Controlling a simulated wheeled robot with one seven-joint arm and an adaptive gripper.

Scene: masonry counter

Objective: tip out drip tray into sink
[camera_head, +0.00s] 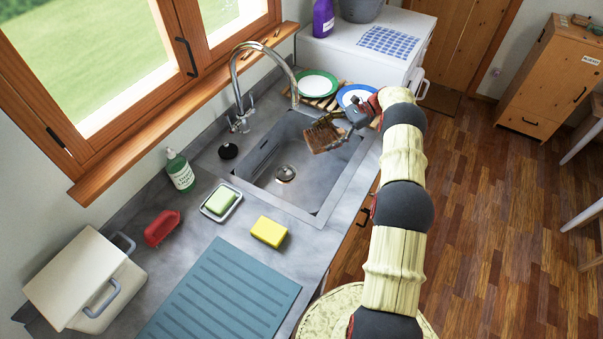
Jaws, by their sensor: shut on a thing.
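The drip tray (322,136) is a small dark tray with a brown, ribbed-looking inside. It is held above the far right part of the sink (262,181) and looks tilted. My gripper (345,129) is shut on the tray's right side, with my arm reaching in from the lower right. The fingertips are small and partly hidden against the tray. The sink is a grey steel basin with a round drain (285,173) in its floor. I cannot tell whether anything is left in the tray.
A curved tap (239,90) rises at the sink's back left. Plates (318,83) stand on a wooden rack beyond the sink. A soap dish (221,203), a yellow sponge (269,231), a green bottle (180,171) and a red brush (161,228) sit on the near counter. The basin's middle is clear.

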